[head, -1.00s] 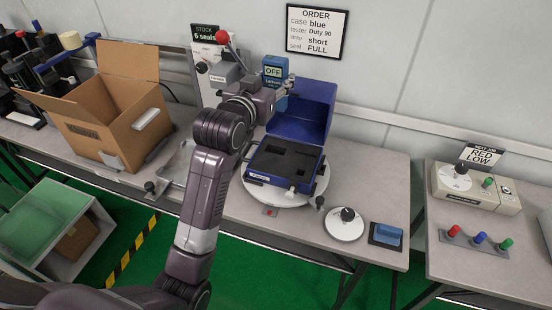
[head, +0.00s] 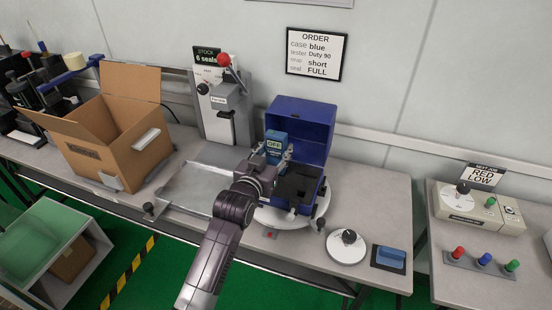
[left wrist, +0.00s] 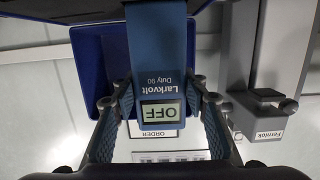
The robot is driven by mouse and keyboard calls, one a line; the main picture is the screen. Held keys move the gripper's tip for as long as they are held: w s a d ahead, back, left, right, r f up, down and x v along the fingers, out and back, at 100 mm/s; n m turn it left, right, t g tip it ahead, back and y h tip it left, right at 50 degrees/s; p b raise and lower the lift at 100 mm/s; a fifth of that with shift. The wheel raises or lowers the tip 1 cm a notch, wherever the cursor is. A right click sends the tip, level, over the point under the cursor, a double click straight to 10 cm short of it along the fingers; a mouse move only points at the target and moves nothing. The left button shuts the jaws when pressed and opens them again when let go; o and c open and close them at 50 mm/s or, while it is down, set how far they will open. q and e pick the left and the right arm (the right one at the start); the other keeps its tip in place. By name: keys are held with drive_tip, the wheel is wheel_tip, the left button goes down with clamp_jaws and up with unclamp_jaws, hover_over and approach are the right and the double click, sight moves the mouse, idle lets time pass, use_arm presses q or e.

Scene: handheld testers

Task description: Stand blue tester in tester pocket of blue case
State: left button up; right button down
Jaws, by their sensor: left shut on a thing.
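The blue tester (head: 276,146) is upright, its display reading OFF, in my left gripper (head: 275,160). It stands at the left part of the open blue case (head: 318,200), in front of the raised lid (head: 305,128). In the left wrist view the tester (left wrist: 158,45) reads "Larkvolt Duty 90" and sits between the two fingers of the gripper (left wrist: 160,100). The tester's lower end is hidden by my gripper in the head view, so I cannot tell whether it is inside the pocket. Dark foam (head: 300,185) with cutouts shows in the case. My right gripper is not in view.
The case rests on a white round turntable (head: 270,217). A cardboard box (head: 110,125) and metal tray (head: 190,190) are further left. A white disc (head: 346,250) and blue pad (head: 390,256) lie right.

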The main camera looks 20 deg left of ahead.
sight(274, 160)
use_arm(q)
drive_tip(key=shift+f, duration=1.6)
drive_tip(key=o, duration=1.3)
drive_tip(key=shift+f, duration=0.1)
drive_tip(key=shift+c, duration=0.2)
drive_tip(key=s+r, duration=0.2)
drive_tip(key=s, duration=1)
drive_tip(key=shift+a, duration=0.25)
drive_tip(key=shift+f, duration=0.1)
